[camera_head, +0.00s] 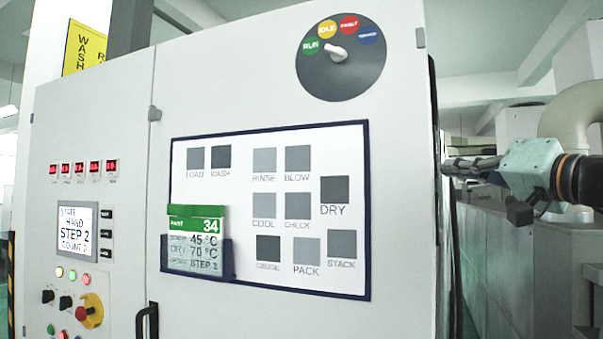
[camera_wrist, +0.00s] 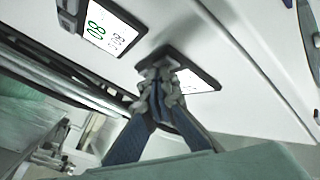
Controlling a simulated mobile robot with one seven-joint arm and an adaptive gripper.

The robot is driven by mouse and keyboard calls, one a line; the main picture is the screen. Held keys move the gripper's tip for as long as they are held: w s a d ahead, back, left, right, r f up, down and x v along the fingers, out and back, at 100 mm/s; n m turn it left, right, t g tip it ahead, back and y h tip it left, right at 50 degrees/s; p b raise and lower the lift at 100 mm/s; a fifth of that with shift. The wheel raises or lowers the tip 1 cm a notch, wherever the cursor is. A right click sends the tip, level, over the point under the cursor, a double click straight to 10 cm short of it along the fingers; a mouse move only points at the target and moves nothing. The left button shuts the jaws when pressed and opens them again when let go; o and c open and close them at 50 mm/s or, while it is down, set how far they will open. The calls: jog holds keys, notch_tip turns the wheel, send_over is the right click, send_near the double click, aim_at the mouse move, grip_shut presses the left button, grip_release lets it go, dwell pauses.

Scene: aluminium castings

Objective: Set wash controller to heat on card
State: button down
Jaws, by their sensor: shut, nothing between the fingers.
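The card (camera_head: 195,240) with a green header "34" sits in a dark holder on the white cabinet's front in the head view. It reads 45 °C on one line, DRY 70 °C below, then STEP 1. My gripper (camera_wrist: 165,82) is shut and empty in the wrist view, its blue fingers meeting in front of a dark-framed display (camera_wrist: 203,84) that they partly cover. Whether they touch it cannot be told. Another display (camera_wrist: 108,27) shows a green 80, tilted. Which display belongs to the wash controller is unclear. In the head view my gripper (camera_head: 452,165) is at the cabinet's right edge.
The cabinet front carries a status screen (camera_head: 77,231) reading HAND, STEP 2, a rotary selector (camera_head: 340,58), a yellow-backed red button (camera_head: 88,311) and a board of labelled squares (camera_head: 330,137). Large grey machinery (camera_head: 500,275) stands behind my arm at right.

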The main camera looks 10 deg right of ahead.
jog(key=shift+s+d, duration=0.35)
jog(key=shift+d, duration=0.25)
jog(key=shift+s+d, duration=0.45)
jog(key=shift+d, duration=0.25)
jog(key=shift+s+d, duration=0.45)
jog(key=shift+d, duration=0.3)
jog(key=shift+s+d, duration=0.45)
jog(key=shift+d, duration=0.25)
